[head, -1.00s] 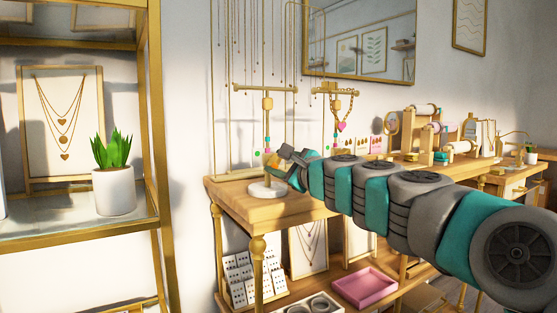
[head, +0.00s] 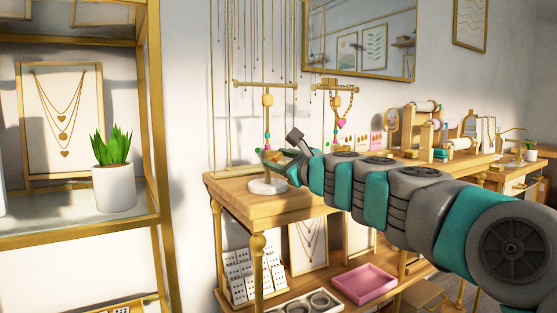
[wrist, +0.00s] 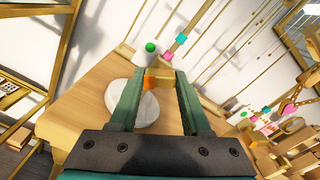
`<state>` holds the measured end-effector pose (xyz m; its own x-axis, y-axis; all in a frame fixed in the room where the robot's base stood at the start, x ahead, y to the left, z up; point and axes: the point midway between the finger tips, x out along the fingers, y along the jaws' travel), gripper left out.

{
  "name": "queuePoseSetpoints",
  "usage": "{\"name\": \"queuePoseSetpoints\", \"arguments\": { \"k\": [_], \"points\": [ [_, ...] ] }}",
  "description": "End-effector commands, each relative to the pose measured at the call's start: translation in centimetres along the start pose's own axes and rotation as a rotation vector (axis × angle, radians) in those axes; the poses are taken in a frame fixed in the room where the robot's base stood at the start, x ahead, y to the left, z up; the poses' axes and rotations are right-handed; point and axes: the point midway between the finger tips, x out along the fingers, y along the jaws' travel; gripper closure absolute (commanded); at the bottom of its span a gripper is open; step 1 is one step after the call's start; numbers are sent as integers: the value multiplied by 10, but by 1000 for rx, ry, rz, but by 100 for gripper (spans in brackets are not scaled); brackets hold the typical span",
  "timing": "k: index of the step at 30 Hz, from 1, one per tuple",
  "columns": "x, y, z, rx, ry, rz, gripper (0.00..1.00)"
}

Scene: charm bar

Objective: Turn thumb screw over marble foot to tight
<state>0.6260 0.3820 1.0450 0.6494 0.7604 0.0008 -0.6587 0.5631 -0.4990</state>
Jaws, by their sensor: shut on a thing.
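A T-bar stand (head: 267,100) rises from a round white marble foot (head: 268,187) on the wooden table. My gripper (head: 270,157) is at the lower part of its post, above the foot. In the wrist view my gripper (wrist: 157,76) has its two green fingers around an orange-gold block (wrist: 158,81), which looks like the thumb screw, and is shut on it. The white foot (wrist: 128,106) lies beyond and partly behind the left finger. A green dot (wrist: 151,47) shows just past the fingertips. The fingers hide much of the screw in the head view.
A second T-bar stand (head: 335,90) with a chain and pink heart stands to the right. Thin necklaces hang behind the first stand. A pink tray (head: 363,284) is on the lower shelf. A shelf unit with a potted plant (head: 114,175) is at left.

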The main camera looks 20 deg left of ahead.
Motion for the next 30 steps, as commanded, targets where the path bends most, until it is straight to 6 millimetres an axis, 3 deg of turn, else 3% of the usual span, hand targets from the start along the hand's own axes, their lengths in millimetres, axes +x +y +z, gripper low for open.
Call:
{"name": "queuePoseSetpoints", "arguments": {
  "k": [3,4,11,23,30],
  "points": [
    [0,1,-3,0,3,1,100],
    [0,1,-3,0,3,1,50],
    [0,1,-2,-1,2,1,24],
    [-3,0,-1,-1,1,1,22],
    [-23,2,-2,0,2,2,22]
  ]
}}
